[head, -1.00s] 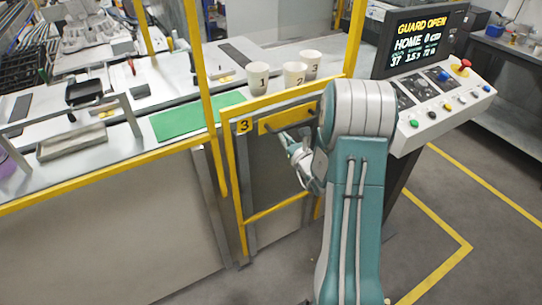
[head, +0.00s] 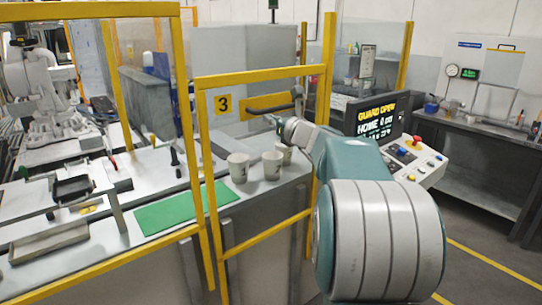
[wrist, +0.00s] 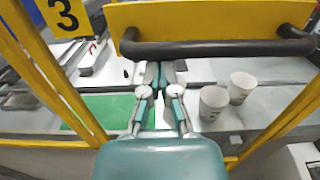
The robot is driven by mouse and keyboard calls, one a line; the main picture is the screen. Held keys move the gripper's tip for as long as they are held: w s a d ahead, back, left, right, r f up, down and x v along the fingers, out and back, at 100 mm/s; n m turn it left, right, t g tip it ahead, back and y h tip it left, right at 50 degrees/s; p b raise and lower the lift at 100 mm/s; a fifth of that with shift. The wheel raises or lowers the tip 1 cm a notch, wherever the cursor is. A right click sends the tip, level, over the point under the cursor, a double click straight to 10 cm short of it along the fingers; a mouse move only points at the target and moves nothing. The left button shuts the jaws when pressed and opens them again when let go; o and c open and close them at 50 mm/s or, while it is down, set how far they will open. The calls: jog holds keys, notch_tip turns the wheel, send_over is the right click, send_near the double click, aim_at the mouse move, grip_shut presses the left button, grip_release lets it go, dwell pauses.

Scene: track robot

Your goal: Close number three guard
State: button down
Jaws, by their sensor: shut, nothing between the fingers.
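The number three guard (head: 262,71) is a yellow-framed clear panel with a "3" plate (head: 223,103). In the head view my gripper (head: 270,119) is at the handle, partly hidden by my wrist.
The control console (head: 420,165) with buttons stands close to the right of my arm. A green mat (head: 185,208) and cups lie on the bench behind the guard. A fixed yellow-framed panel (head: 95,10) is at left. Open floor lies at right.

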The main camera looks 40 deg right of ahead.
notch_tip(320, 180, up, 16)
dwell(0.3)
dwell(0.3)
